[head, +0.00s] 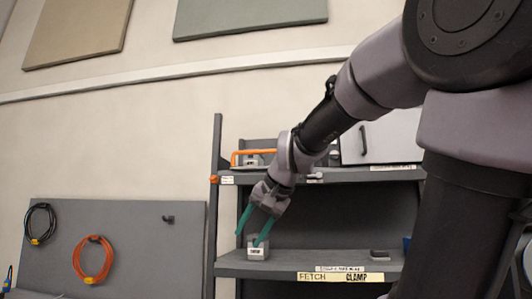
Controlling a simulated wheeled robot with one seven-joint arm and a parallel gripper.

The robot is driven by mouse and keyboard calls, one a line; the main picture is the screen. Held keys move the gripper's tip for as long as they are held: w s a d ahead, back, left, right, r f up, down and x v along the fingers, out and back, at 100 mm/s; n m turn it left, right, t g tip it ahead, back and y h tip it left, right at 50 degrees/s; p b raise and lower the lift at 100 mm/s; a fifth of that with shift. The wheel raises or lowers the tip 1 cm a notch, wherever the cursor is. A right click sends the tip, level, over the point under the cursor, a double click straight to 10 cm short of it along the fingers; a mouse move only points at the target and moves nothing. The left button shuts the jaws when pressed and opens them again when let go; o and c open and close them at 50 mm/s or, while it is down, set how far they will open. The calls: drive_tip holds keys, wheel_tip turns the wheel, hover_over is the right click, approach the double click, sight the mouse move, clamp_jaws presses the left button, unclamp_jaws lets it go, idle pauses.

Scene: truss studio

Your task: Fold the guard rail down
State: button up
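An orange bar (253,153), which looks like the guard rail, is raised along the front of the upper shelf at its left end. Its right end is hidden behind my wrist. My gripper (248,239) is below it, pointing down in front of the lower shelf. Its two teal fingers are apart, with nothing clearly held between them. The right fingertip overlaps a small grey labelled block (257,253) on the lower shelf; I cannot tell whether they touch.
The grey shelf unit has an upper shelf (385,176) and a lower shelf (290,268) with a "FETCH CLAMP" label. A pale box (385,138) stands on the upper shelf. A grey panel (140,235) at left carries a black and an orange cable coil (93,258).

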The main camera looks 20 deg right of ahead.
drive_tip(key=w+d+r+m+t, duration=0.2)
drive_tip(key=w+d+r+m, duration=0.1)
drive_tip(key=w+r, duration=0.5)
drive_tip(key=m+t, duration=0.6)
drive_tip(key=m, duration=0.1)
approach(266, 151)
drive_tip(key=d, duration=0.1)
drive_tip(key=shift+y, duration=0.4)
drive_tip(key=x, duration=1.1)
clamp_jaws()
drive_tip(key=shift+d, duration=0.1)
